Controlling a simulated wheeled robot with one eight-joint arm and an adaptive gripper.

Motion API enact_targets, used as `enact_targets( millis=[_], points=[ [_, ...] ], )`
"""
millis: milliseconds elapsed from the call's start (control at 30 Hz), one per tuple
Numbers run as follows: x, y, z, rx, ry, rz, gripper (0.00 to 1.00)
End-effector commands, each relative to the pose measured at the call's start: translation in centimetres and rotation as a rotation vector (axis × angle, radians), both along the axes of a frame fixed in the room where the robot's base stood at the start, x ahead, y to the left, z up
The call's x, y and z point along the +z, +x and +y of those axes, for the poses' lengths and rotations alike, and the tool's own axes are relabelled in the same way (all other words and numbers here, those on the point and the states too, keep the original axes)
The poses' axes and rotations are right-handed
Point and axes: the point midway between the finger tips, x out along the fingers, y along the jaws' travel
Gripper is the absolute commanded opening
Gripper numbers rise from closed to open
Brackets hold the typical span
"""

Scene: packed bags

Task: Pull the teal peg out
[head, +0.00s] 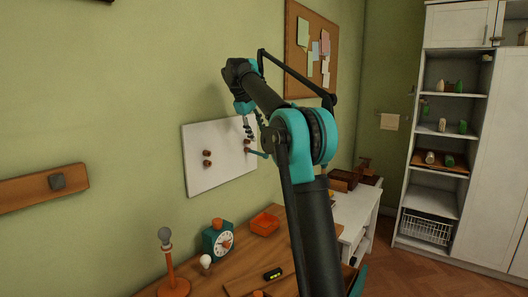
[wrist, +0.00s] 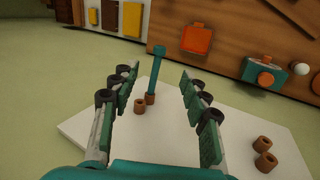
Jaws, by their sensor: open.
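The white board (head: 198,176) is on the green wall in the head view, with several brown sockets on it. The teal peg (wrist: 155,74) stands in a brown socket (wrist: 150,99) on the board (wrist: 235,130) in the wrist view. The peg also shows in the head view (head: 258,154), sticking out from the board. My gripper (wrist: 160,73) is open, its two fingers on either side of the peg with a gap on each side. In the head view my gripper (head: 248,127) is in front of the board and partly hidden by its own links.
Below the board, a wooden desk (head: 250,262) holds an orange tray (head: 265,223), a teal clock (head: 218,240), a white bulb (head: 206,262) and an orange lamp (head: 169,275). Other sockets (wrist: 264,152) are at the right of the wrist view. A shelf unit (head: 438,185) stands at the right.

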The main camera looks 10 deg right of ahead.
Motion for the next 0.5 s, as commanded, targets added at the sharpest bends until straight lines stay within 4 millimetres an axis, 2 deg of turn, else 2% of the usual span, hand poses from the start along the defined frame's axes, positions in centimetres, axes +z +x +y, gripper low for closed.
enact_targets(
  millis=[500],
  points=[
    [-8.1, 2.7, -3.2, -0.001, 0.000, 0.000, 0.46]
  ],
)
